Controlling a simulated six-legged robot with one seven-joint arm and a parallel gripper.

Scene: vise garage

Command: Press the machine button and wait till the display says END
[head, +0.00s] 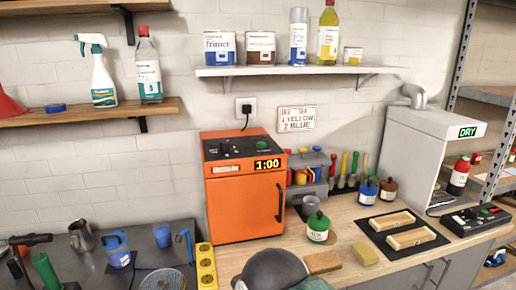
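An orange machine (244,190) stands on the wooden worktop, its front door closed with a dark handle on the right. Its black top panel (236,149) has dark knobs and a green round button (262,146). Its display (267,164) reads 1:00. A second, white machine (413,150) at the right has a display (467,132) that reads DRY in green. A black control box (475,220) with a green and a red part sits in front of it. My gripper is not in view.
A dark rounded shape (277,268) covers the bottom middle. Lidded pots, including a green one (318,227), stand right of the orange machine. Shelves with cans and bottles (290,70) hang above.

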